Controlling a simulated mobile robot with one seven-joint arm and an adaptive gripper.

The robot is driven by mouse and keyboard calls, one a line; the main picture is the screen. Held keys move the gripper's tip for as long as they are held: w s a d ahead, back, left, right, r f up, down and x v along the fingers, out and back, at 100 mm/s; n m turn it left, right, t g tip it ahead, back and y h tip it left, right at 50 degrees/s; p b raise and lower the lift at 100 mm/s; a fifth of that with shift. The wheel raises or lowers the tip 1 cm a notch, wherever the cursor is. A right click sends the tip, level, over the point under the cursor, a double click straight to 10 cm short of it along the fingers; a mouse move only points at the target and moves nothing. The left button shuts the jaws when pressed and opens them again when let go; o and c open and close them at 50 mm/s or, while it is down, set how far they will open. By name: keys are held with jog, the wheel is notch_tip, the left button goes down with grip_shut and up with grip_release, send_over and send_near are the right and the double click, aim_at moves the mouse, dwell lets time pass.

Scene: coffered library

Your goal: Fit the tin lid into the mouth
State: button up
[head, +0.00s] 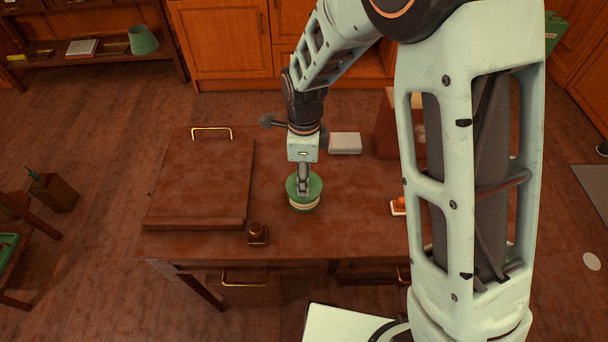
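A round green tin (306,208) with a pale cream band stands on the brown desk (350,215). A green disc, which looks like the tin lid (293,187), is at its top, directly under my gripper (303,190). My gripper points straight down and its fingertips meet the middle of the disc. The fingers are small and partly hidden here, so I cannot tell whether they grip the lid. I also cannot tell whether the lid is seated in the mouth or just above it; the mouth itself is hidden.
A sloped wooden writing board (200,180) with a brass handle fills the desk's left side. A small dark inkwell-like block (257,234) stands near the front edge. A pale book-like box (345,143) lies behind the tin. A small orange-topped object (398,207) is to the right, partly behind my arm.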

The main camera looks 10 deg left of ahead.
jog(key=shift+r, duration=0.1)
notch_tip(320, 180, up, 12)
dwell(0.6)
dwell(0.5)
